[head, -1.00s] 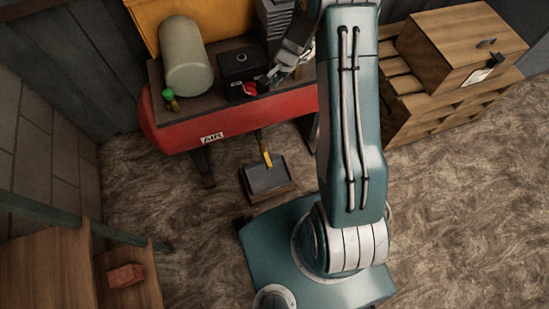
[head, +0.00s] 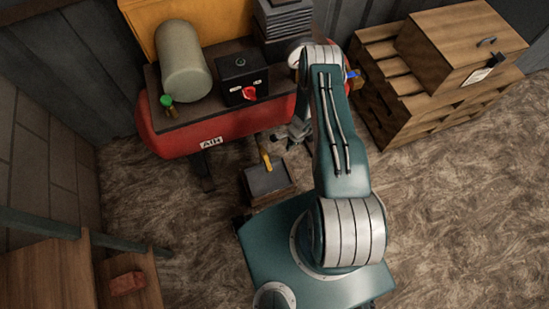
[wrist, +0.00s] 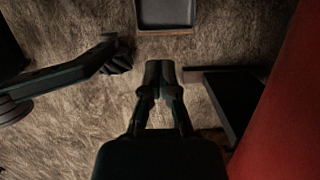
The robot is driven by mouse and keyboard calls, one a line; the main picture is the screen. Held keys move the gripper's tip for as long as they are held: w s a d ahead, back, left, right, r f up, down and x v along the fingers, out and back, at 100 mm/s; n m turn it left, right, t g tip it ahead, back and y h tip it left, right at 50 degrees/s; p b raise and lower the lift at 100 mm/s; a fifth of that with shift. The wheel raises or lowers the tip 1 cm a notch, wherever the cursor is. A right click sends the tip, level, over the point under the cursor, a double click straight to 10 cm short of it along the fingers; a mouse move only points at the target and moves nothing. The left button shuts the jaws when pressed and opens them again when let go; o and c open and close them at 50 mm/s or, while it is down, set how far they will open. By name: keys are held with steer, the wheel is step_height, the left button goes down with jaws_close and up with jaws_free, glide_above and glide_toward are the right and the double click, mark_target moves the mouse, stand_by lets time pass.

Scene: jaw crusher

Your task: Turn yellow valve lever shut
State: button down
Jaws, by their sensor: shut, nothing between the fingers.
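The yellow lever (head: 265,160) hangs below the front of the red air tank (head: 175,140), just above a dark tray (head: 268,180) on the floor. In the head view my gripper (head: 283,141) is low beside the tank, to the right of the lever and partly hidden by my arm. In the wrist view my gripper (wrist: 160,66) is shut and empty, its fingertips together over bare floor. The tray (wrist: 165,12) shows at the top of that view and the red tank (wrist: 290,110) at the right. I cannot make out the yellow lever there.
A black box (head: 242,80) with a red handle (head: 250,94), a grey cylinder (head: 184,62) and a green-capped bottle (head: 167,103) stand on the tank's top. Wooden pallets (head: 400,110) with a crate stand at right. A dark bracket (wrist: 228,95) stands near my fingers. Open floor lies in front.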

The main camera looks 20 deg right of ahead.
mark_target(267, 161)
steer(key=a+f, duration=0.6)
steer(key=f, duration=0.3)
steer(key=shift+a+f, duration=0.25)
steer(key=shift+f, duration=0.1)
stand_by(0.4)
